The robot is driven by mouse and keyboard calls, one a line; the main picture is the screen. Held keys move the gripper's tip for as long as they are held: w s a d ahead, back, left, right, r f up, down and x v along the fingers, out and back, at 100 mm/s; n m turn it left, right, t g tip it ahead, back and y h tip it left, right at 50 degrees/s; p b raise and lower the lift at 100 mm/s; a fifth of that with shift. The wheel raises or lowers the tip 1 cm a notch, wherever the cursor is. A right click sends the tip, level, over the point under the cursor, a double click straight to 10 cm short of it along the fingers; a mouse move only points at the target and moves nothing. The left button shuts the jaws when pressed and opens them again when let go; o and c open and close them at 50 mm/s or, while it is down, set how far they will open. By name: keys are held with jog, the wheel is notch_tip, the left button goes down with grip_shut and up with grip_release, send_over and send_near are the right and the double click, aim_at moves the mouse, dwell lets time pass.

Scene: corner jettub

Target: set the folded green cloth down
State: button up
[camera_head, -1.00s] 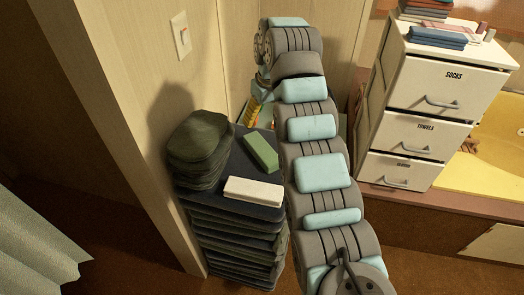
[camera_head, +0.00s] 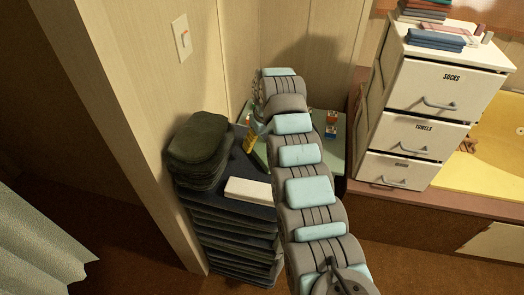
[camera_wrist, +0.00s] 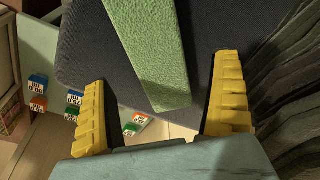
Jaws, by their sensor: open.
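The green cloth (camera_wrist: 150,50) shows in the wrist view as a long textured bar lying on a dark flat top (camera_wrist: 85,60). Its near end reaches between the yellow fingers of my gripper (camera_wrist: 162,78). The fingers are spread, with a gap on each side of the cloth. In the head view my gripper (camera_head: 250,137) is over the far part of the dark stack (camera_head: 235,235), mostly hidden by my arm.
A white block (camera_head: 248,189) lies at the stack's front edge. A dark cloth pile (camera_head: 198,140) stands at its left, near the wall. Small coloured boxes (camera_head: 331,118) stand on a pale green surface (camera_head: 328,155) behind. A white drawer unit (camera_head: 430,95) stands to the right.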

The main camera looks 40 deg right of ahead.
aim_at(262, 148)
jog(key=shift+w+d+f+p, duration=0.1)
jog(key=shift+w+f+p, duration=0.1)
jog(key=shift+f, duration=0.9)
jog(key=shift+w+f+p, duration=0.1)
jog(key=shift+f+p, duration=0.1)
jog(key=shift+f, duration=0.85)
jog(key=c, duration=1.3)
jog(key=shift+c, duration=0.2)
jog(key=shift+r, duration=0.1)
